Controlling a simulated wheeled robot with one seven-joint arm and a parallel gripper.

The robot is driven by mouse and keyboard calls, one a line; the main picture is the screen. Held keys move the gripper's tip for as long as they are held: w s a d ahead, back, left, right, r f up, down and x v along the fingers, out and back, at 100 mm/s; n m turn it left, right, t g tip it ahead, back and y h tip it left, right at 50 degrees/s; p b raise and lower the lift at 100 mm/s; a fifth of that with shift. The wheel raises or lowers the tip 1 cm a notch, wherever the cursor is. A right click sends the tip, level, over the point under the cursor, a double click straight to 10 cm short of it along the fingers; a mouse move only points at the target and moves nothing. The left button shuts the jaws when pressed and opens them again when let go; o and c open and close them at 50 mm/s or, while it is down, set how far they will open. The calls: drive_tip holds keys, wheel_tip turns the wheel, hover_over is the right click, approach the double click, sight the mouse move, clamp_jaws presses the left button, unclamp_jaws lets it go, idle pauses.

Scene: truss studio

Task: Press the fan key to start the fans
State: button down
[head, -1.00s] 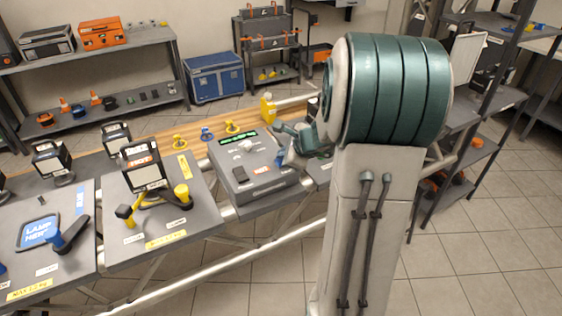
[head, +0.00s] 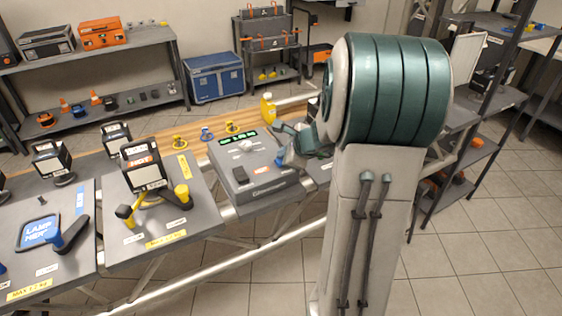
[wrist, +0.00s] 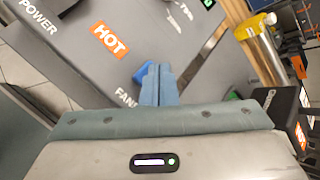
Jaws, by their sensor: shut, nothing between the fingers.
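The grey console (head: 262,183) stands on the bench, its display lit green. In the wrist view, its panel (wrist: 75,65) carries POWER, HOT and partly covered FAN labels. A blue key (wrist: 141,74), beside the FAN label (wrist: 125,98), shows just left of my fingertips and is partly hidden by them. My gripper (wrist: 158,68) is shut and empty, its two blue fingers together over the key's edge. I cannot tell whether they touch it or whether it is pressed down. In the head view, my gripper (head: 284,157) is at the console's right side.
A yellow bottle (head: 268,108) stands behind the console, and in the wrist view a yellow cylinder (wrist: 258,48) shows at right. Lamps (head: 145,170) and yellow clamps stand on the bench to the left. A blue case (head: 213,77) is on the floor behind.

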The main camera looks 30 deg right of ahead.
drive_tip(key=shift+f, duration=0.1)
drive_tip(key=shift+f+b, duration=0.4)
drive_tip(key=shift+b, duration=0.2)
drive_tip(key=shift+r+p, duration=0.3)
drive_tip(key=shift+r, duration=0.15)
wheel_tip(320, 180, up, 6)
drive_tip(key=p, duration=0.5)
drive_tip(key=shift+r, duration=0.1)
idle(0.7)
